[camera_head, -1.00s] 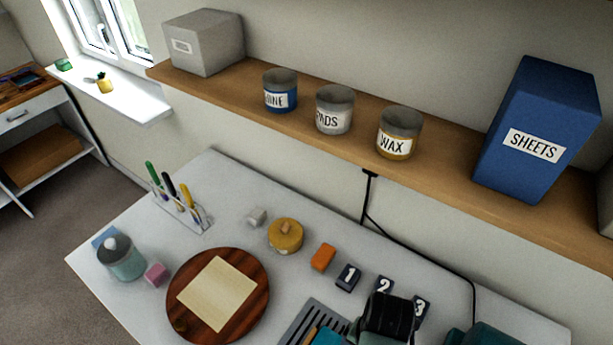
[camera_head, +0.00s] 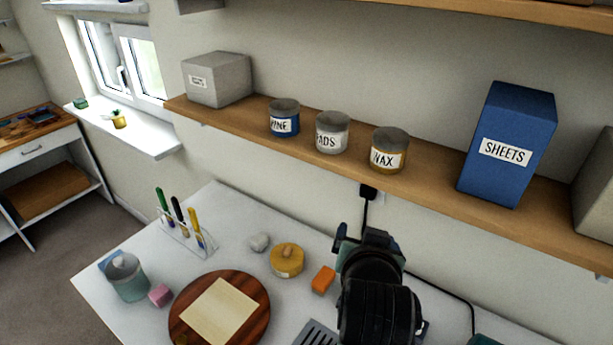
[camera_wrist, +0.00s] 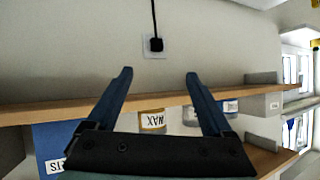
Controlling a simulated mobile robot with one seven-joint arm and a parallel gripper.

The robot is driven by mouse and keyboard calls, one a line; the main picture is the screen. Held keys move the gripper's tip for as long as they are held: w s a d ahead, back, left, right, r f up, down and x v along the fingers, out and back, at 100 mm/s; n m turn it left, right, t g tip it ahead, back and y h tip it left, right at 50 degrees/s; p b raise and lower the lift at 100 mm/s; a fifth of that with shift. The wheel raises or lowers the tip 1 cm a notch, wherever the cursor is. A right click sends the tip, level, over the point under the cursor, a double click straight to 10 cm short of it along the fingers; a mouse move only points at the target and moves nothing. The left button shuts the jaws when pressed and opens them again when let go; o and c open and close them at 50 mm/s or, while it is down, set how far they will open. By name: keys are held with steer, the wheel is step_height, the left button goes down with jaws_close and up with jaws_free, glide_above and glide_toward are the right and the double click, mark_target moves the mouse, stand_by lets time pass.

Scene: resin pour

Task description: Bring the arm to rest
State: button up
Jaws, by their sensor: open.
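My gripper (camera_wrist: 158,85) shows in the wrist view with its two blue fingers spread wide apart and nothing between them. Beyond the fingers are the wall and the shelf (camera_wrist: 60,112). In the head view my gripper (camera_head: 368,238) is raised above the right part of the white table (camera_head: 235,225), in front of the wall below the shelf. My dark wrist hides the table and what lies behind it. No thing touches the fingers in either view.
The shelf (camera_head: 425,188) holds a grey box (camera_head: 217,80), three labelled tins and a blue SHEETS box (camera_head: 507,145). On the table are a round wooden board (camera_head: 257,318), a yellow lidded pot (camera_head: 287,262), an orange block (camera_head: 323,279), a pen rack (camera_head: 190,238) and a teal jar (camera_head: 127,280).

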step_height(320, 180, up, 13)
steer(key=w+a+n+t, duration=0.1)
steer(key=w+a+t, duration=0.15)
steer(key=t, duration=0.25)
steer(key=s+a+r+n+t, duration=0.1)
steer(key=s+a+r+t, duration=0.1)
steer(key=s+r, duration=0.3)
steer(key=s+a+r+n+t+y+b, duration=0.1)
steer(key=s+r+t, duration=0.4)
steer(key=r, duration=0.7)
steer(key=s+a+r+n+t+y+b, duration=0.1)
steer(key=s+a+r+t, duration=0.2)
steer(key=s+r, duration=0.3)
step_height(320, 180, up, 4)
steer(key=shift+s+a+f+t, duration=0.2)
steer(key=shift+s+a+t, duration=0.1)
steer(key=shift+a, duration=0.25)
